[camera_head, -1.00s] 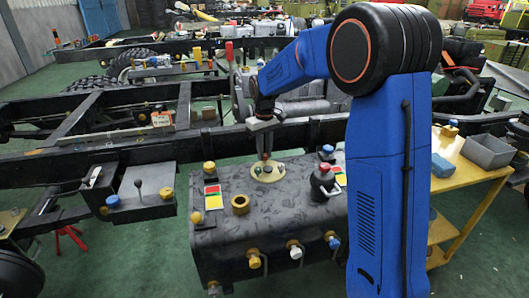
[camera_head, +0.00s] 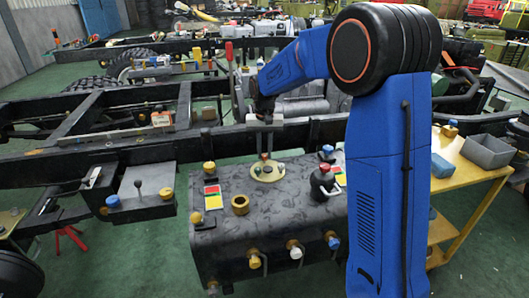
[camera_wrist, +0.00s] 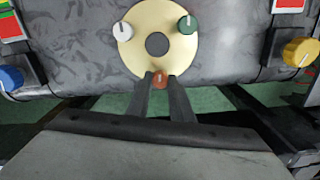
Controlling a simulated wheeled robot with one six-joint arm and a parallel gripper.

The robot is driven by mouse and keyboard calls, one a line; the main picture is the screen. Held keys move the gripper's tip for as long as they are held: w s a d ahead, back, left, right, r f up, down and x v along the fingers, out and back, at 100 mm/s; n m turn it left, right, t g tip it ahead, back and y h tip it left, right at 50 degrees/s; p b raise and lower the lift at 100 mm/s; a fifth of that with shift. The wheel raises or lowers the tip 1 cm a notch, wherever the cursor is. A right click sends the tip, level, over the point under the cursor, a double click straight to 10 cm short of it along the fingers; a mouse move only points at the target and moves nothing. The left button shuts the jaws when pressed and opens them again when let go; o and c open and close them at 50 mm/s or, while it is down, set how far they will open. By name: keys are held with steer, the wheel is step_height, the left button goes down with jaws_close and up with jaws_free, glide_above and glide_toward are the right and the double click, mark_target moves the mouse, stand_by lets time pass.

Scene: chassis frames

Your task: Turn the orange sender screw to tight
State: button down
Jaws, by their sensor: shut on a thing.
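The orange sender screw (camera_wrist: 160,80) sits at the near edge of the round cream sender plate (camera_wrist: 135,52) in the wrist view. My gripper (camera_wrist: 160,83) is shut on this screw, one dark finger on each side of it. A white screw (camera_wrist: 122,31) and a green screw (camera_wrist: 187,24) stand on the same plate, clear of the fingers. In the head view the plate (camera_head: 268,176) lies on top of the dark tank (camera_head: 285,203), and my gripper (camera_head: 265,155) points down at its far edge. The screw's exact turn is too small to read.
A yellow-orange knob (camera_wrist: 300,52) and a blue knob (camera_wrist: 10,78) flank the plate in the wrist view. In the head view a black jug-like part with a red top (camera_head: 323,184) stands right of the plate, and a brass ring (camera_head: 240,205) lies left of it.

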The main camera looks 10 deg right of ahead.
mark_target(265, 154)
stand_by(0.3)
steer(key=c, duration=1.6)
jaws_free()
steer(key=shift+o, duration=0.2)
steer(key=shift+r, duration=0.15)
step_height(265, 154, up, 17)
steer(key=shift+r, duration=0.1)
